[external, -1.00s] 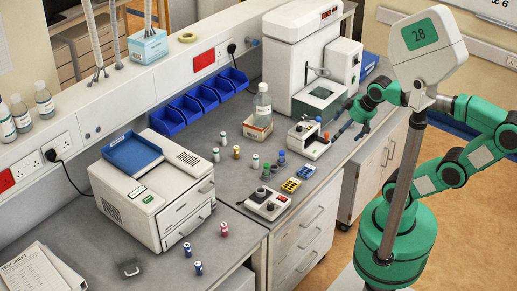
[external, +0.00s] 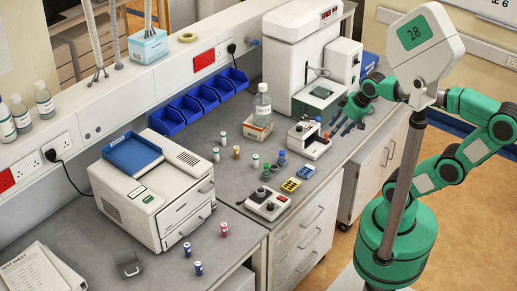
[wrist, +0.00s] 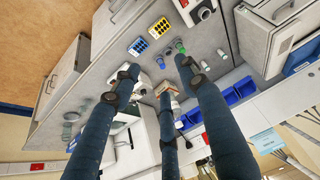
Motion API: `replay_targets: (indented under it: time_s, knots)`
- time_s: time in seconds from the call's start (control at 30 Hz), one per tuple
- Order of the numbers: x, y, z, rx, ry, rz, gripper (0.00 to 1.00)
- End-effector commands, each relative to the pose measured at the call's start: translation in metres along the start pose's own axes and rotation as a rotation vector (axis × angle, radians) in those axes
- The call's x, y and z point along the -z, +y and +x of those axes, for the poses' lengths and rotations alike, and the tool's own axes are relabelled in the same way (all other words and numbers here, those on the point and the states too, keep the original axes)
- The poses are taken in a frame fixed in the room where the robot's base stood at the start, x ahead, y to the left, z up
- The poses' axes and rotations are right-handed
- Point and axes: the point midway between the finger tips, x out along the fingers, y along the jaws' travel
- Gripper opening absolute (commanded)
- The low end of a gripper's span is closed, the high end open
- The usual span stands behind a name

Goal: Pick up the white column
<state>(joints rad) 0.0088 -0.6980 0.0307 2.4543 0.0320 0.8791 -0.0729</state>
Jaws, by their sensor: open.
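My gripper (external: 347,127) is open and empty, with its dark blue fingers pointing down beside the front of the bench at right of centre. In the wrist view its three fingers (wrist: 160,75) are spread apart. I cannot tell for sure which thing is the white column. Several small whitish cylinders with coloured ends stand upright on the bench left of the gripper, such as one with a greenish top (external: 255,161) and one with a brownish top (external: 236,152). The gripper is clear of them.
A small white instrument (external: 318,148) stands just left of the gripper. Yellow and blue racks (external: 291,184) and a white device with knobs (external: 265,206) lie nearer. A large white machine (external: 300,55) stands behind. Blue bins (external: 203,98) line the back. Some bare bench lies between.

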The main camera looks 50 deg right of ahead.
Motion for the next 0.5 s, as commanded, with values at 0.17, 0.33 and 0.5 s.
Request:
replay_targets:
  time_s: [0.17, 0.33, 0.5]
  knots:
    - [0.036, -0.003, 0.018, 0.032, -0.025, -0.061, 0.43]
    - [0.074, -0.003, 0.044, 0.067, -0.045, -0.131, 0.43]
    - [0.112, -0.002, 0.077, 0.102, -0.058, -0.198, 0.43]
